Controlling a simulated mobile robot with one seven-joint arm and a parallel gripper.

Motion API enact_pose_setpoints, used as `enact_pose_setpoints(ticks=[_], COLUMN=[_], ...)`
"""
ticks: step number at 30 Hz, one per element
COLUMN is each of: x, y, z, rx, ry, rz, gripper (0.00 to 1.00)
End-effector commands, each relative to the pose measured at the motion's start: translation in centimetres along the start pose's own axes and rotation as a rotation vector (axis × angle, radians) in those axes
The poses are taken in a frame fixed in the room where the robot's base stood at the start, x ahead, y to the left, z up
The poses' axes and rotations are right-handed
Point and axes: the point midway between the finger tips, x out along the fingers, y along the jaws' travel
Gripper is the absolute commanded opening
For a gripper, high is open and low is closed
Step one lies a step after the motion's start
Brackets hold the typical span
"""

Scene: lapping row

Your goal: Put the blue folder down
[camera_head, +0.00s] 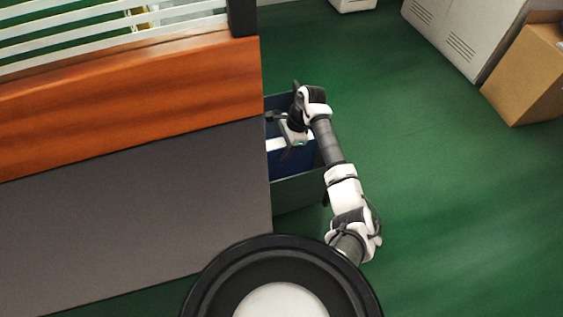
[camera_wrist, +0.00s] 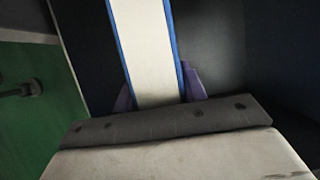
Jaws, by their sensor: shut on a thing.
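The blue folder (camera_head: 297,161) is seen in the head view inside the open drawer (camera_head: 300,190) at the right end of the desk. In the wrist view, the folder (camera_wrist: 152,50) shows as a pale band with blue edges, running up from between the two purple fingers of my gripper (camera_wrist: 160,93). My gripper (camera_head: 293,141) reaches down over the drawer and is shut on the folder. The folder's lower edge is hidden, so I cannot tell whether it touches the drawer bottom.
The grey desk top (camera_head: 140,220) with an orange wooden panel (camera_head: 130,95) fills the left. A cardboard box (camera_head: 527,75) and white cabinets (camera_head: 465,28) stand at the upper right. The green floor between them and the drawer is clear.

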Motion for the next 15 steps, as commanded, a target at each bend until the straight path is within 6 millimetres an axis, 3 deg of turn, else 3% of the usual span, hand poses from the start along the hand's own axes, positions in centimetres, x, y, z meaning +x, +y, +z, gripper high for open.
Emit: enact_pose_setpoints(ticks=[3,10,15], x=[1.8,3.2,5.7], y=[0.0,-0.1,0.0], z=[-0.7,-1.3,-2.3], rx=[0.0,-0.002,0.0], ry=[0.0,0.001,-0.001], rz=[0.0,-0.001,0.0], gripper=[0.0,0.0,0.0])
